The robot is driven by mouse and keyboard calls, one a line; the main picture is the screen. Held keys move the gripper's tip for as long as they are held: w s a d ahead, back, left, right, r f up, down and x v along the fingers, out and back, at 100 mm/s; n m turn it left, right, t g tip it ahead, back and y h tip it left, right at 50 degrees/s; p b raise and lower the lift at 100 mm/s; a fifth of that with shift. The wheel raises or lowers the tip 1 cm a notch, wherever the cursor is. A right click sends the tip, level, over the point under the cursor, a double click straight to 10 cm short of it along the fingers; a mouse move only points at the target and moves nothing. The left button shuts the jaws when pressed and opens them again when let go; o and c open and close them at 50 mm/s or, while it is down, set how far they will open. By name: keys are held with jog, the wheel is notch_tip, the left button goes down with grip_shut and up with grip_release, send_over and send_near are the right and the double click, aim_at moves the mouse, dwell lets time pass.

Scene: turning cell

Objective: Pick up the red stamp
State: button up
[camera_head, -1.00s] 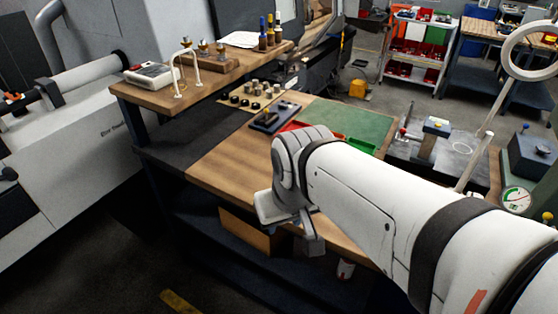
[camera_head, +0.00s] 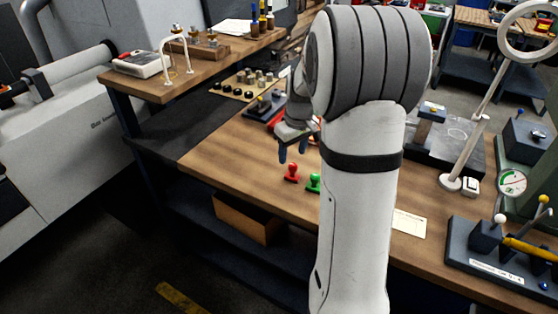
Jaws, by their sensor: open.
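The red stamp (camera_head: 291,173) stands upright on the wooden bench top, near its front edge, in the middle of the head view. It has a round knob and a wider base. My gripper (camera_head: 293,152) is above the bench, just behind and above the red stamp in the picture, with its dark fingers pointing down. It is open and appears apart from the stamp. My own arm hides part of the bench to the right.
A green stamp (camera_head: 314,183) stands close to the right of the red one, partly beside my arm. A raised shelf (camera_head: 150,88) is at the back left. A lamp (camera_head: 451,182) and a lever fixture (camera_head: 490,255) stand at right. Bare wood lies left of the stamps.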

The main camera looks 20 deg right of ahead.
aim_at(294, 165)
jog(key=w+d+f, duration=0.2)
jog(key=f, duration=0.1)
jog(key=shift+d+f, duration=0.1)
jog(key=shift+d, duration=0.1)
jog(key=f, duration=0.2)
jog(key=w+f+p, duration=0.1)
jog(key=f, duration=0.1)
jog(key=f+p, duration=0.1)
jog(key=f, duration=0.2)
jog(key=shift+w+a+f, duration=0.1)
jog(key=shift+w+a, duration=0.05)
jog(key=shift+a, duration=0.1)
jog(key=shift+c, duration=0.5)
jog(key=c, duration=1)
jog(key=shift+o, duration=0.2)
